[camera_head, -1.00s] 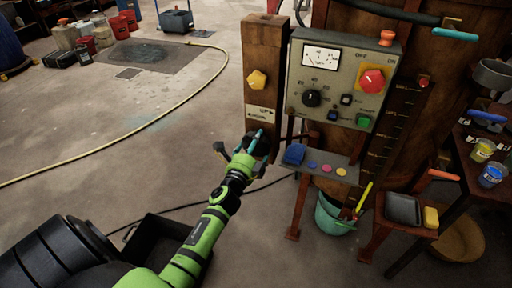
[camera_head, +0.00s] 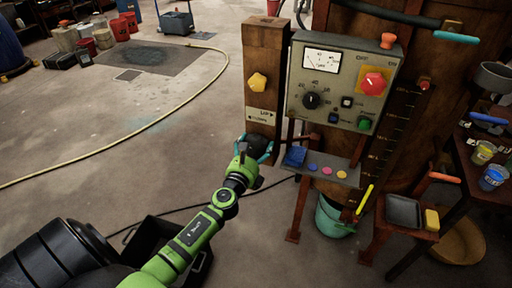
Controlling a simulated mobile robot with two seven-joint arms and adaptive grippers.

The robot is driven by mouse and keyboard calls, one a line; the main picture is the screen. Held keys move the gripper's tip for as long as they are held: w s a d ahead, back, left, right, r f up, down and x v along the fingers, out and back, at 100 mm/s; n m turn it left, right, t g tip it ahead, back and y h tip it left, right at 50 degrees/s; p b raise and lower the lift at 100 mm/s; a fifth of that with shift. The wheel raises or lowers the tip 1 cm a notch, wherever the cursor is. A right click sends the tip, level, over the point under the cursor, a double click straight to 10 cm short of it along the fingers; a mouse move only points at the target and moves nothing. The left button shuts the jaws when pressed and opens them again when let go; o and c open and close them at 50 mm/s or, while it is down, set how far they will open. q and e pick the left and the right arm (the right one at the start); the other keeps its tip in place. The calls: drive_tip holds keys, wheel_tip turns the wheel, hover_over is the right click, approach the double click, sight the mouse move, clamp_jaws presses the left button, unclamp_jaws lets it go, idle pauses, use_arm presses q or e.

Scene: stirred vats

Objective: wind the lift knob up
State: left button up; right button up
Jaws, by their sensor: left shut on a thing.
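The dark lift knob (camera_head: 257,142) sits low on the front of the wooden post, just under a pale label with UP and an arrow; the gripper partly hides it. My left gripper (camera_head: 254,149) is at the knob, with one cyan finger on its left side and one on its right. It is shut on the knob. The green wrist reaches up to it from the lower left. My right gripper is not in view.
A yellow knob (camera_head: 257,82) is higher on the post (camera_head: 264,50). A teal bucket (camera_head: 333,217) stands below. Open floor lies left, crossed by a yellow hose (camera_head: 128,136).

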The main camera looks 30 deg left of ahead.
use_arm(q)
drive_tip(key=shift+w+a+r+m, duration=0.15)
drive_tip(key=shift+a+r+m, duration=0.15)
drive_tip(key=shift+r+m, duration=0.55)
drive_tip(key=shift+f+m, duration=0.2)
drive_tip(key=shift+m, duration=0.05)
drive_tip(key=o, duration=1)
drive_tip(key=shift+f, duration=0.1)
drive_tip(key=shift+c, duration=0.2)
drive_tip(key=shift+d+f, duration=0.1)
drive_tip(key=shift+s+f, duration=0.1)
drive_tip(key=shift+s, duration=0.2)
drive_tip(key=v, duration=1.1)
drive_tip(key=shift+s, duration=0.2)
drive_tip(key=shift+d, duration=0.2)
